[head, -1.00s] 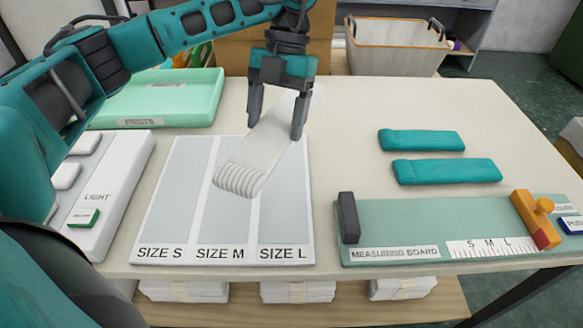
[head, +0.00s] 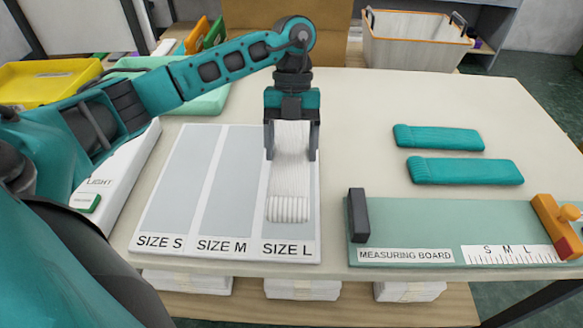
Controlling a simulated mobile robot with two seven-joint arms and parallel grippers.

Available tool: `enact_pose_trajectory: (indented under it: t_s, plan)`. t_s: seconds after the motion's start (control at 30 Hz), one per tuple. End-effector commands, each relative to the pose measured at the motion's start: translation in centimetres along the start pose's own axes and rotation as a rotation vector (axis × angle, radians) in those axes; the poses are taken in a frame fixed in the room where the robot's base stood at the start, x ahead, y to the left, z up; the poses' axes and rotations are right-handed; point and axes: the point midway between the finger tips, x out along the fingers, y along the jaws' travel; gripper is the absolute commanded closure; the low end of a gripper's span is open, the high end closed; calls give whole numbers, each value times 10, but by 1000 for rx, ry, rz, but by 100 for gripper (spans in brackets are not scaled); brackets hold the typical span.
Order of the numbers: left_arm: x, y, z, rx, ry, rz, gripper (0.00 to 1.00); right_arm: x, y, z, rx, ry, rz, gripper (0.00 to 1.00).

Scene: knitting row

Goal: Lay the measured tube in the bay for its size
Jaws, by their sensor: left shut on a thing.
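A white knitted tube (head: 291,180) with a ribbed end hangs from my left gripper (head: 291,155), which is shut on its far end. The tube lines up lengthwise with the SIZE L bay (head: 308,215) of the sorting board, its ribbed end over that bay near the label. I cannot tell whether it touches the board. The SIZE M bay (head: 232,190) and the SIZE S bay (head: 178,190) are empty. The measuring board (head: 410,225) lies to the right, with an orange slider (head: 556,225) at its right end and nothing on it. My right gripper is not in view.
Two teal tubes (head: 438,138) (head: 465,170) lie behind the measuring board. A white LIGHT panel (head: 122,180) is left of the sorting board. A green tray (head: 205,103) and a yellow tray (head: 45,85) are at the back left. A basket (head: 415,42) stands behind the table.

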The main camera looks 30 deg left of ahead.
Motion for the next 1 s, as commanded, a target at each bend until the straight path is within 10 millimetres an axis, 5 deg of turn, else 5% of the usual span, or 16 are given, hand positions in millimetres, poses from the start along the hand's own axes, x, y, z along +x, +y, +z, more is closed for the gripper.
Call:
enact_pose_trajectory:
  t_s: [0.5, 0.77, 0.8, 1.0]
  plan:
    - [53, 0, 22, 0, 2, -1, 60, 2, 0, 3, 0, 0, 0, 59]
    - [54, 0, 23, 0, -1, -1, 60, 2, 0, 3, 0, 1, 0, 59]
    - [54, 0, 23, 0, -1, -1, 26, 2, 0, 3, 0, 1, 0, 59]
    - [54, 0, 23, 0, -1, -1, 7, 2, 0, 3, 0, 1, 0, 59]
